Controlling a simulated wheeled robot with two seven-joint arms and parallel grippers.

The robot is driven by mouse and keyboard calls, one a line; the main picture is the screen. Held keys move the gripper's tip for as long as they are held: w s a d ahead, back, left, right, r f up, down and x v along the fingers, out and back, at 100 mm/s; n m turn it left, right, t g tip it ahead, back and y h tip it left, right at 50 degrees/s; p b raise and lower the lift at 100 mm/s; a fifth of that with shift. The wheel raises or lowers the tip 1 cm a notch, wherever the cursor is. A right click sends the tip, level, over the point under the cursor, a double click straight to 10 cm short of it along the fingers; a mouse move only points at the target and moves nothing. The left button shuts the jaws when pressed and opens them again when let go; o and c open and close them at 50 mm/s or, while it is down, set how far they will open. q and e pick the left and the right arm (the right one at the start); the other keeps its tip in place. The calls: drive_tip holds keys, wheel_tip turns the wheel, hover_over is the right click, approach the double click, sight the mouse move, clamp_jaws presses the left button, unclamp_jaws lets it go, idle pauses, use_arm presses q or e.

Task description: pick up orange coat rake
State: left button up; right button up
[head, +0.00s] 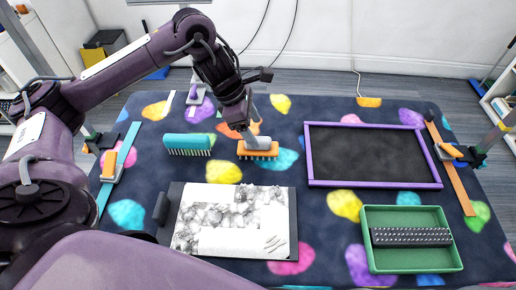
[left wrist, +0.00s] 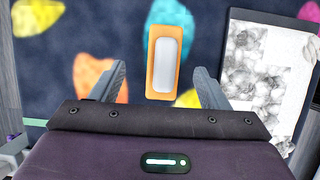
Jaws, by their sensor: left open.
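The orange coat rake (head: 270,154), an orange toothed block with a pale grey handle, lies on the patterned tabletop near the middle. In the left wrist view the rake (left wrist: 153,75) shows from above, its long side running up the picture. My left gripper (head: 247,130) reaches down over the rake in the head view and partly hides its handle. In the left wrist view my left gripper (left wrist: 161,74) is open, with one finger on each side of the rake's near end and gaps on both sides. My right gripper is not in view.
A teal comb-like brush (head: 187,141) lies left of the rake. A clipboard with patterned paper (head: 235,215) is in front; it also shows in the left wrist view (left wrist: 262,75). A purple-framed dark panel (head: 372,155) and a green tray (head: 412,262) holding a dark studded bar are at right.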

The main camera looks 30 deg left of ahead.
sight(258, 139)
use_arm(q)
drive_tip(key=shift+d+f, duration=0.3)
drive_tip(key=shift+f, duration=0.25)
drive_tip(key=x, duration=0.4)
drive_tip(key=shift+s+f+b, duration=0.15)
drive_tip(key=shift+s+b, duration=0.1)
drive_tip(key=shift+b, duration=0.1)
drive_tip(key=shift+w+d+f, duration=0.1)
drive_tip(key=shift+f, duration=0.2)
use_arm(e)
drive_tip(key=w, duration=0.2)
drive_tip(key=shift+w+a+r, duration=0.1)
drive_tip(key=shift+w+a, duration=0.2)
use_arm(q)
drive_tip(key=c, duration=1.1)
drive_tip(key=shift+r, duration=0.15)
